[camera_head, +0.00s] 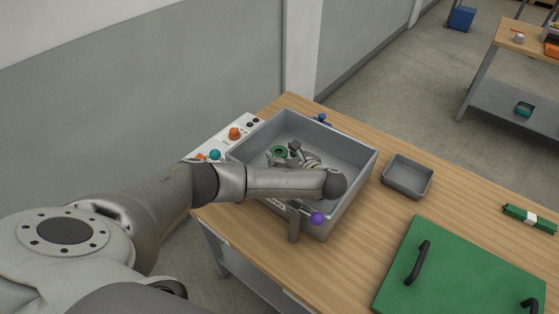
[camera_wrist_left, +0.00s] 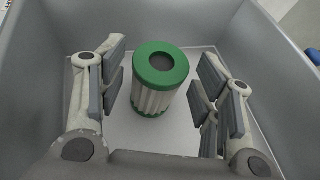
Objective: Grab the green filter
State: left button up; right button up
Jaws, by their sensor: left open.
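The green filter (camera_wrist_left: 160,82) stands upright in the grey bin (camera_wrist_left: 272,45), with green end rings, a pale pleated body and a dark hole in its top. In the head view only its green top (camera_head: 278,152) shows inside the large grey bin (camera_head: 354,172); my left arm hides part of the bin. My left gripper (camera_wrist_left: 163,92) is open inside the bin. Its fingers are on either side of the filter, with a gap on both sides. In the head view the left gripper (camera_head: 287,156) is partly hidden by my wrist. My right gripper is not in view.
A small empty grey tray (camera_head: 407,177) stands right of the bin. A green board with black handles (camera_head: 465,270) lies at the front right, and a green-and-white item (camera_head: 530,218) lies behind it. A control panel (camera_head: 226,140) with coloured knobs is left of the bin.

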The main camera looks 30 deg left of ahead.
aim_at(273, 149)
pick_arm(q)
jog(key=shift+x, duration=3.5)
jog(key=shift+c, duration=0.2)
jog(key=c, duration=0.9)
